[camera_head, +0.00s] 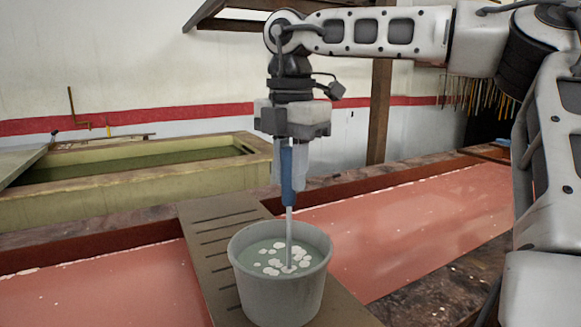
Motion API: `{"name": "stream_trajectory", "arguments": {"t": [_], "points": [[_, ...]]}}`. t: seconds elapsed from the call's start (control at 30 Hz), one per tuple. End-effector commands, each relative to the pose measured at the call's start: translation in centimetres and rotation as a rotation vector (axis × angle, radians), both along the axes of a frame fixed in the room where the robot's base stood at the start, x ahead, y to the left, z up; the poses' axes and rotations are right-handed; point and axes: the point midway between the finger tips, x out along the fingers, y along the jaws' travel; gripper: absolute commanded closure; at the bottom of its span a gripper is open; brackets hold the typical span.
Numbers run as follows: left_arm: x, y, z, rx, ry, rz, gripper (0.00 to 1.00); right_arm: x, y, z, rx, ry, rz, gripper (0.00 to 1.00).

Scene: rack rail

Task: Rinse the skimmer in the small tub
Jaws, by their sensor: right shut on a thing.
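My right gripper (289,178) points straight down above the small tub and is shut on the blue handle of the skimmer (289,222). The skimmer stands upright, with its thin pale shaft reaching down into the tub. Its lower end is hidden in or under the liquid. The small tub (277,294) is a light grey round bucket holding greenish liquid with several white patches floating on it. My left gripper is not in view.
The tub stands on a slotted brown board (215,235) laid across a long trough of red liquid (420,222). A yellowish vat (110,196) with dark green liquid stands behind at the left. A wooden post (380,110) rises behind the arm.

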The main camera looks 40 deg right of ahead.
Motion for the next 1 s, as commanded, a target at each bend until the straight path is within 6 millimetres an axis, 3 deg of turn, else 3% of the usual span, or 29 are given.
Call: {"name": "stream_trajectory", "arguments": {"t": [0.17,0.63,1.0], "points": [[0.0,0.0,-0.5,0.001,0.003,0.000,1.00,0.0,0.0,-0.4,0.000,-0.002,0.000,1.00],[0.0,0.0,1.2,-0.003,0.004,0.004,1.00,0.0,0.1,1.5,0.000,-0.001,0.000,1.00],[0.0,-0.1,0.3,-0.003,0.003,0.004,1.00,0.0,0.0,0.3,-0.001,-0.001,0.001,1.00]]}}
